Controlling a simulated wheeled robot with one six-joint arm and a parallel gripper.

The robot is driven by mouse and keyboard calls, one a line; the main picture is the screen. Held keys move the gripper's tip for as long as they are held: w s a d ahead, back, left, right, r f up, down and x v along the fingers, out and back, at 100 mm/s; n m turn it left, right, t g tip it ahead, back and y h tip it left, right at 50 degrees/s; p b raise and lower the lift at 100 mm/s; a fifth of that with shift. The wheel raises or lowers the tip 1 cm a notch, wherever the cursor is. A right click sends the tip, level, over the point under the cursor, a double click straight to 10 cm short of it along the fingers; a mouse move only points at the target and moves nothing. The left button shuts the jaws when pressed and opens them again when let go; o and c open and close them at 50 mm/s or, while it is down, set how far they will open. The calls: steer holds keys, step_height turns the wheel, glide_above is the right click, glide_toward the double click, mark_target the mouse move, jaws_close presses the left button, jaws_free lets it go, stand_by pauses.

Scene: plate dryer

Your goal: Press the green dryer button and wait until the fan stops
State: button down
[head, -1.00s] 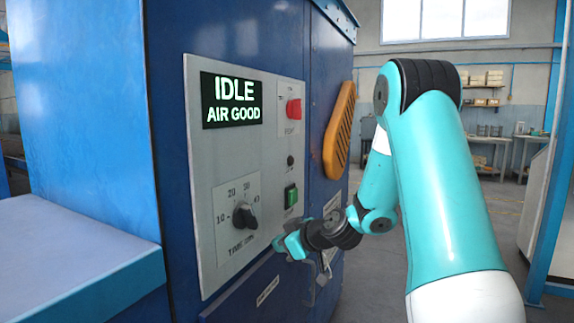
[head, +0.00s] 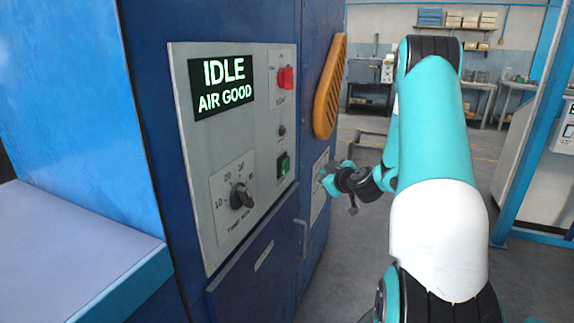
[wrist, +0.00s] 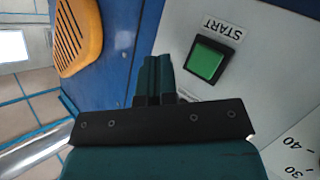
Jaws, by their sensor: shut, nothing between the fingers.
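The green button (head: 284,164) sits low on the right side of the grey control panel (head: 205,150). In the wrist view the green button (wrist: 205,62) is a square in a black frame, with a START label beside it. The display (head: 222,86) reads IDLE, AIR GOOD. My gripper (head: 325,178) is shut and empty, to the right of the button and apart from the panel in the head view. In the wrist view my gripper's fingertips (wrist: 158,62) are together, to the left of the button. The fan itself cannot be made out.
A red switch (head: 286,77) is above the button, and a black timer knob (head: 242,196) is at its lower left. A yellow slotted cover (head: 330,87) is on the cabinet at right. A door handle (head: 303,240) sticks out below. Open floor lies to the right.

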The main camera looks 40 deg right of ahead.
mark_target(285, 166)
steer(key=w+a+p, duration=0.3)
steer(key=w+p, duration=0.3)
steer(key=w, duration=0.1)
steer(key=shift+w+a+p, duration=0.15)
steer(key=shift+w+p, duration=0.1)
steer(key=shift+p, duration=0.15)
steer(key=shift+w, duration=0.1)
stand_by(1.6)
steer(key=shift+w+a, duration=0.15)
steer(key=shift+w, duration=0.15)
